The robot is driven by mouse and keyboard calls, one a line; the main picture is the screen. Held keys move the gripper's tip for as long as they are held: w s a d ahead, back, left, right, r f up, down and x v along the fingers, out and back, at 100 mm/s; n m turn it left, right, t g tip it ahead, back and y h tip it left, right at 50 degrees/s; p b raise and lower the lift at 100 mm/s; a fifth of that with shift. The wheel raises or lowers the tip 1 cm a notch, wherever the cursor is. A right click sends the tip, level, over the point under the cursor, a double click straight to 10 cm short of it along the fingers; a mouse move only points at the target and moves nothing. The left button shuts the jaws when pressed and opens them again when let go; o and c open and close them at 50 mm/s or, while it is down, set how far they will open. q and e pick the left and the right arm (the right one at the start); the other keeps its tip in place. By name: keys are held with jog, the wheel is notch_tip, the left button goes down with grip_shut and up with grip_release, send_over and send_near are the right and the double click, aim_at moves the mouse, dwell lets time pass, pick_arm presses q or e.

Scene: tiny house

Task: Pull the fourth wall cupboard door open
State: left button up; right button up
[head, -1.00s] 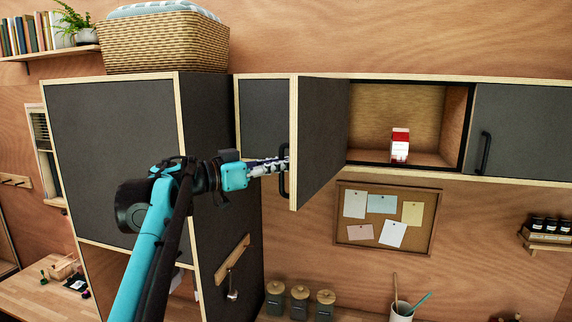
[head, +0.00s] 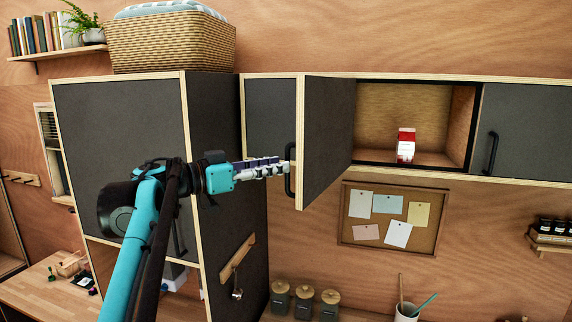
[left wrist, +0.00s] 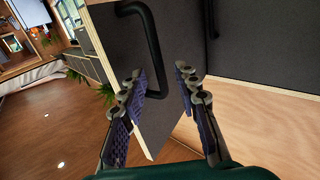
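The dark grey cupboard door (head: 328,140) with a pale wooden edge stands open, swung out from the wall cupboard (head: 415,115). Its black bar handle (head: 290,172) is on the door's outer face, near the free edge. The handle also shows in the left wrist view (left wrist: 150,45). My left gripper (head: 288,168) is at the handle, just left of the door's edge. In the left wrist view its fingers (left wrist: 158,84) are spread apart, with the handle's lower end and door face beyond or between them; contact cannot be told. My right gripper is not in view.
A red-and-white carton (head: 406,145) stands inside the open cupboard. A closed door with a black handle (head: 491,153) is to the right. A tall grey cabinet (head: 120,150) with a wicker basket (head: 170,45) on top stands left. Canisters (head: 304,303) sit below.

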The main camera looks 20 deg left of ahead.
pick_arm(q)
jog(key=v, duration=0.8)
jog(key=shift+s, duration=0.15)
